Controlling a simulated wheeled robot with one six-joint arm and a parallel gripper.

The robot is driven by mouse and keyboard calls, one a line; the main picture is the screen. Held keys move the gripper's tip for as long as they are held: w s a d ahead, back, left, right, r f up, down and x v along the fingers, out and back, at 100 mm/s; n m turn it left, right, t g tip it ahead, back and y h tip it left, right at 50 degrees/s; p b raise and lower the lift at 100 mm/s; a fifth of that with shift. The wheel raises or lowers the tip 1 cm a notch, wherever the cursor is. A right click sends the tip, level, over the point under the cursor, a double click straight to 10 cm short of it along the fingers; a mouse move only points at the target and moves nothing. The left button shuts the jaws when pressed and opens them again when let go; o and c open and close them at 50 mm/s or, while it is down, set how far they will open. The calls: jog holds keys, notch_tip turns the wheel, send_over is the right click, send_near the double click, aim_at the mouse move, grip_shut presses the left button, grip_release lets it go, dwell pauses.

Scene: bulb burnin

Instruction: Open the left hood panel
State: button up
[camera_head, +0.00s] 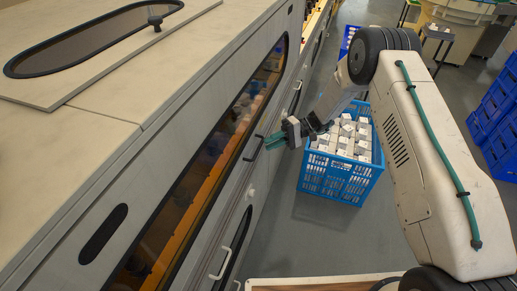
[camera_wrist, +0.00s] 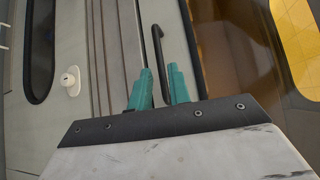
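The hood panel (camera_head: 167,235) is a long pale front panel with a dark tinted window, seen in the head view; it looks closed. A black bar handle (camera_head: 253,150) sits on its lower edge, and also shows in the wrist view (camera_wrist: 157,45). My gripper (camera_head: 274,141) is at this handle. In the wrist view, my gripper's teal fingers (camera_wrist: 159,88) are apart, one on each side of the handle, with visible gaps. The handle's near end is hidden behind the gripper's dark mount.
A blue crate (camera_head: 336,183) full of white boxes stands on the floor under my arm. White handles (camera_head: 220,264) line the lower front of the machine. A wooden-edged surface (camera_head: 320,284) lies at the bottom. More blue crates (camera_head: 497,115) stand at right.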

aim_at(259, 148)
jog(key=shift+x, duration=2.8)
grip_shut()
